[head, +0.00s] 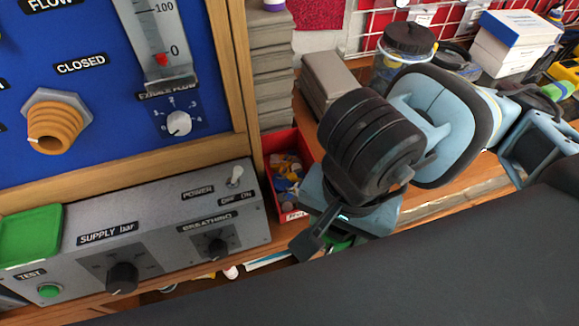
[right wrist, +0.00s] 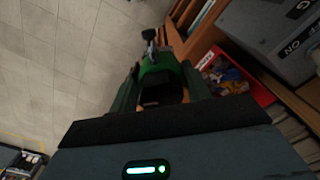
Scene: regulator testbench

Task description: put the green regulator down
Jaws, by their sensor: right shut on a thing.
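The green regulator (right wrist: 157,72) is between the two fingers of my right gripper (right wrist: 160,92) in the right wrist view. It has a dark opening facing the camera and a small dark and silver part at its far end. In the head view only a sliver of green (head: 340,243) shows under my right gripper (head: 318,236); the wrist and finger hide the rest. The gripper is shut on it near the bench's front edge, with floor tiles beyond in the wrist view. Whether it touches anything below is not clear. My left gripper is not in view.
A grey control box (head: 150,232) with knobs stands left, with a green square piece (head: 32,235) on it. A red bin (head: 290,210) of small parts sits close behind my right gripper. Grey boxes (head: 327,80), a dark-lidded jar (head: 405,50) and white boxes (head: 512,42) fill the back.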

